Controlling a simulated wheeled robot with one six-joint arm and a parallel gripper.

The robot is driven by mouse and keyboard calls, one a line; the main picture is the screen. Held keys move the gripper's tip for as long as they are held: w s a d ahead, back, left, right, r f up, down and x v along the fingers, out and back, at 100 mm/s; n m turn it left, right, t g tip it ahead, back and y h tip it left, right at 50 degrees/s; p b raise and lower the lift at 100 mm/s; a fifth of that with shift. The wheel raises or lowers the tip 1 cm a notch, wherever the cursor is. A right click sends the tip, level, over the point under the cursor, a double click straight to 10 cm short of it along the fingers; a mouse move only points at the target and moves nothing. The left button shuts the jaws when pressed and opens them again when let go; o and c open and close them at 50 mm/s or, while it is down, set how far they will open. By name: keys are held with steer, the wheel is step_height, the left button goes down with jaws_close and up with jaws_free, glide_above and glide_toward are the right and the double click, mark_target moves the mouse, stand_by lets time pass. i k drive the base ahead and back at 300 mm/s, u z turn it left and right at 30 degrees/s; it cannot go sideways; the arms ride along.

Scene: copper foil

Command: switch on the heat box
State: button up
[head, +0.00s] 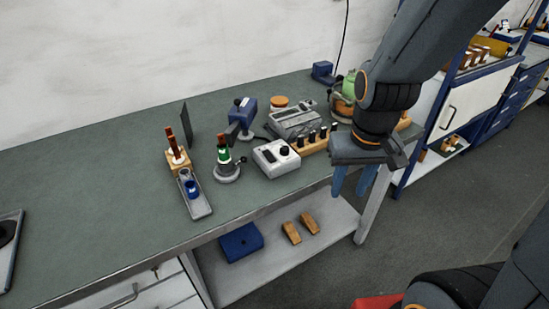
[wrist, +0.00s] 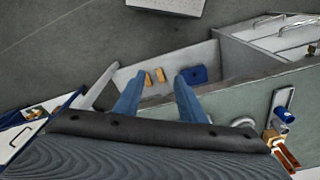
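A light grey box with a black knob on top, which looks like the heat box (head: 268,165), sits near the front edge of the green-grey bench (head: 110,170). Too little detail shows to tell its switch state. My gripper (head: 351,190) hangs to its right, apart from it, beyond the bench's front right edge, fingers pointing down. In the wrist view my gripper (wrist: 159,82) shows two blue fingers spread apart with nothing between them. I cannot make out the box in the wrist view.
A green-topped burner or bottle (head: 225,163), a blue device (head: 242,112), a grey scale-like device (head: 293,118) and a wooden rack (head: 313,141) surround the box. A blue block (head: 241,242) and wooden pieces (head: 291,232) lie on the lower shelf. The bench's left part is mostly clear.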

mark_target(270, 158)
steer(key=k, duration=1.3)
steer(key=u, duration=0.7)
steer(key=i, duration=1.15)
steer(key=z, duration=0.55)
steer(key=i, duration=0.4)
steer(key=z, duration=0.35)
